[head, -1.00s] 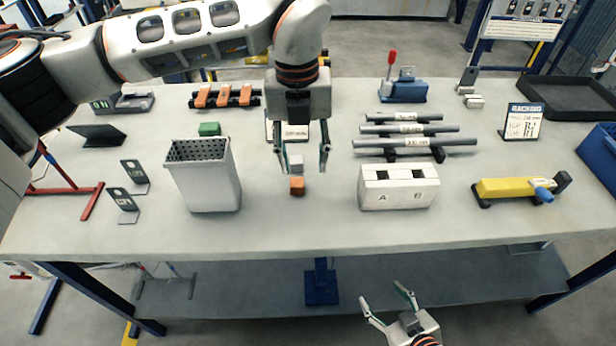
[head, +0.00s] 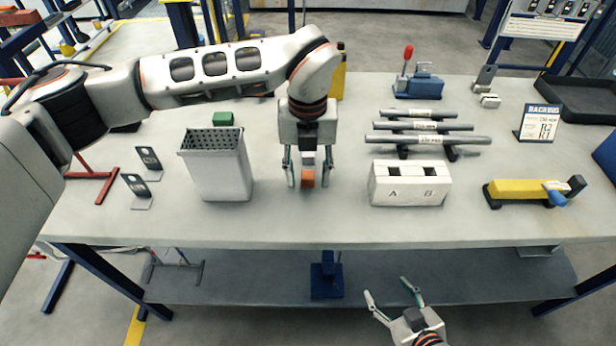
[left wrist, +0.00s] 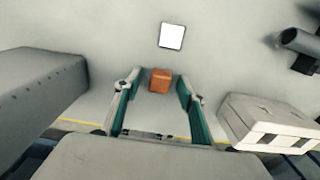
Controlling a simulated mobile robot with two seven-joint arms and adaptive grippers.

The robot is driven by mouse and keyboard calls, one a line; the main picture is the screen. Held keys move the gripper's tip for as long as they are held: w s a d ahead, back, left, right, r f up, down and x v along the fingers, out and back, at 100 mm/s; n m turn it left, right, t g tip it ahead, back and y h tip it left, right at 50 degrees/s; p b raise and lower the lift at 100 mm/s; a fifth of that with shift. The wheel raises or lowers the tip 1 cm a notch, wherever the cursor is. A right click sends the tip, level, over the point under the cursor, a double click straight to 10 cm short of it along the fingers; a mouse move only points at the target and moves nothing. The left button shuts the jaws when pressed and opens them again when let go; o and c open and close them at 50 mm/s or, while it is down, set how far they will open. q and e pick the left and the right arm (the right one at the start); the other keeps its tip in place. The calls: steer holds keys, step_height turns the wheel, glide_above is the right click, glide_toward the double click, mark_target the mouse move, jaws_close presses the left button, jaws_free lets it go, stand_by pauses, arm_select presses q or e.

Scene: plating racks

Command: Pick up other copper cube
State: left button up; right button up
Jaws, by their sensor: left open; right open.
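A copper cube (head: 308,179) sits on the table between the perforated bin and the white A/B block. My left gripper (head: 308,182) points down over it, fingers open, one on each side. In the left wrist view the copper cube (left wrist: 160,81) lies between the open fingertips (left wrist: 158,90), with visible gaps to both fingers. A pale cube (head: 309,158) stands just behind it; its white top (left wrist: 172,36) shows beyond the copper cube in the wrist view. My right gripper (head: 392,296) is open and empty, low in front of the table.
The grey perforated bin (head: 219,172) stands to the left of the left gripper, the white A/B block (head: 408,187) to the right. Grey bars (head: 420,127) lie on a rack behind the block. A green block (head: 222,119) is behind the bin. The table front is clear.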

arm_select(q)
jaws_close()
steer(key=shift+r, duration=0.15)
